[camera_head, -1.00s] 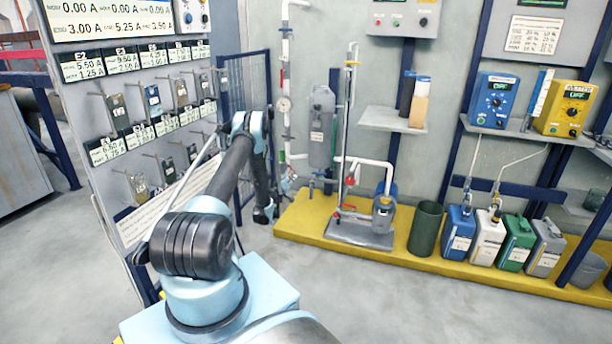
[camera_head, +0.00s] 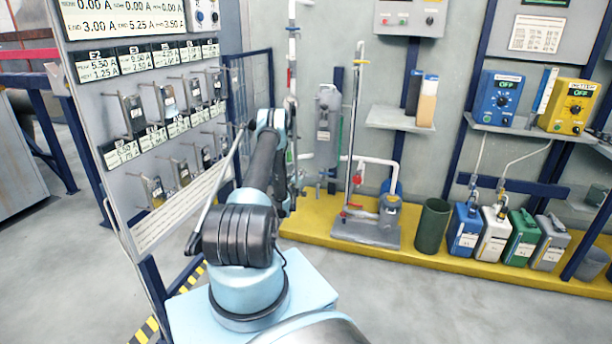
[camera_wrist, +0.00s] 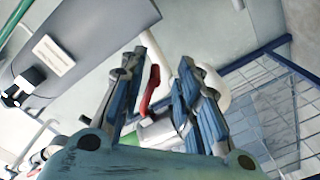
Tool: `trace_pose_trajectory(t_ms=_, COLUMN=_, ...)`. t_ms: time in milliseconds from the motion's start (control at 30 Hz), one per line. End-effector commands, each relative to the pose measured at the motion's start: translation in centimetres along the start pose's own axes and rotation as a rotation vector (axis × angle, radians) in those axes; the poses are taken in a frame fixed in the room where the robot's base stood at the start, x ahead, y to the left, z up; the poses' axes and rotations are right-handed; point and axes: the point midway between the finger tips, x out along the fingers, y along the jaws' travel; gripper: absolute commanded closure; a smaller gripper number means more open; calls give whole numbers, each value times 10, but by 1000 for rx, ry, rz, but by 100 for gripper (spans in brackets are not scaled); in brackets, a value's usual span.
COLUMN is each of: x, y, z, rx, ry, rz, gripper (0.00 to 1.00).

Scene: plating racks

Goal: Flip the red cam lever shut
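The red cam lever (camera_wrist: 151,88) shows in the wrist view as a curved red handle, seen between the fingers of my gripper (camera_wrist: 163,66). It lies nearer the left finger; I cannot tell whether it touches. A white and grey cylindrical fitting (camera_wrist: 160,132) with a green patch is just below it in the picture. My gripper is open, its two blue-grey fingers apart on either side of the lever. In the head view my arm reaches toward the white vertical pipe, and the arm hides the lever and most of the gripper.
A grey filter housing (camera_head: 327,125) and a pump stand (camera_head: 365,232) on the yellow platform (camera_head: 405,250) are right of my arm. A meter panel (camera_head: 130,100) with hooks stands close on the left. A blue mesh fence (camera_wrist: 270,105) is near the gripper. Floor in front is clear.

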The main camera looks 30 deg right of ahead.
Motion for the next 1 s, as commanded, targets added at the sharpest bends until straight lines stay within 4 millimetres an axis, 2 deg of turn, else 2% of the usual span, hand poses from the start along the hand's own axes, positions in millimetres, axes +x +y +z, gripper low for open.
trace_pose_trajectory(t_ms=167, x=10, y=6, z=5, rx=0, ry=-3, rz=3, gripper=70)
trace_pose_trajectory(t_ms=467, x=8, y=0, z=0, rx=0, ry=2, rz=-2, gripper=70)
trace_pose_trajectory(t_ms=600, x=8, y=-2, z=-2, rx=0, ry=4, rz=-4, gripper=99)
trace_pose_trajectory(t_ms=1000, x=8, y=-4, z=-3, rx=3, ry=6, rz=-6, gripper=100)
